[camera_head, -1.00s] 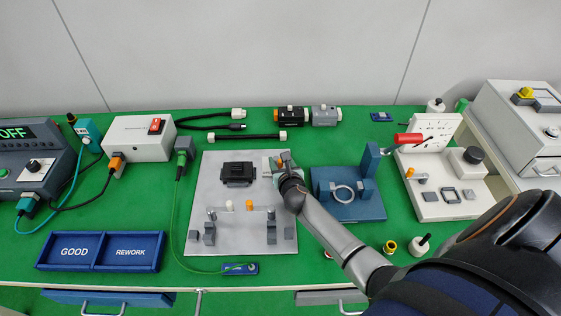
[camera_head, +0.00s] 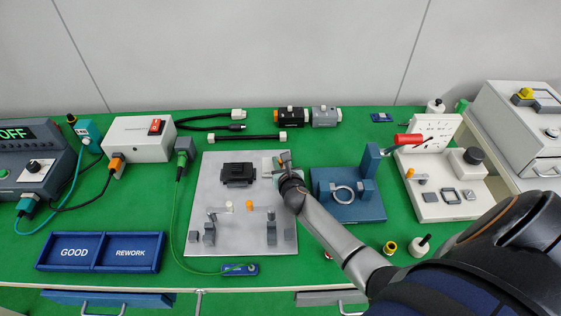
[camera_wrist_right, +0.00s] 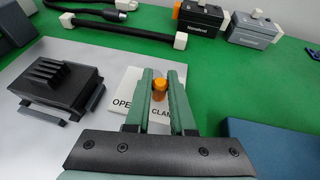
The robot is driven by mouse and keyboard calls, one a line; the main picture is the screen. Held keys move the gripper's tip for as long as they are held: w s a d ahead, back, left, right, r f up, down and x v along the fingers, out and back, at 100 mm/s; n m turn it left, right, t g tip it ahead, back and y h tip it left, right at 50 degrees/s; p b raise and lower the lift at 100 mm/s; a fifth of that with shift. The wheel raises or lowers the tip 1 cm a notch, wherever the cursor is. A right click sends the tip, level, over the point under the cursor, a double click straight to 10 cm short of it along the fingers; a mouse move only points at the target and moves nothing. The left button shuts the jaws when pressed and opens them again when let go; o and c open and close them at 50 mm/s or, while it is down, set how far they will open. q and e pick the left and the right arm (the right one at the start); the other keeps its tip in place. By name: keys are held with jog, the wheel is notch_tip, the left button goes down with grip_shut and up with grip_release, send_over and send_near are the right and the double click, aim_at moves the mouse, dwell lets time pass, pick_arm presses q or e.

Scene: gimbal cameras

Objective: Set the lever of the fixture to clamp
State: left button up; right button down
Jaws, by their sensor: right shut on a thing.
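The fixture is a light grey plate (camera_head: 213,170) with a black finned block (camera_head: 238,174) on it; the block also shows in the right wrist view (camera_wrist_right: 58,82). A white label (camera_wrist_right: 122,88) at its back right reads OPEN and CLAMP, partly covered by my fingers. My right gripper (camera_head: 281,162) is over this label. In the right wrist view, its green fingers (camera_wrist_right: 160,82) are shut on an orange lever knob (camera_wrist_right: 159,89), which stands at the CLAMP side. The lever's arm below the knob is hidden. My left gripper is not in view.
A blue fixture (camera_head: 350,205) with a white ring stands just right of the plate. A black cable (camera_head: 246,137) and two small connector boxes (camera_head: 308,115) lie behind. The GOOD and REWORK tray (camera_head: 100,251) is at front left.

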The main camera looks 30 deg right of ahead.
jog(key=shift+d+r+n+y+p, duration=0.15)
jog(key=shift+d+n+y+p, duration=0.05)
jog(key=shift+n+y+p, duration=0.2)
jog(key=shift+n+t+y, duration=0.4)
jog(key=shift+n+y, duration=0.1)
jog(key=shift+y, duration=0.1)
jog(key=c, duration=0.8)
grip_release()
jog(key=shift+o, duration=0.2)
jog(key=shift+s, duration=0.15)
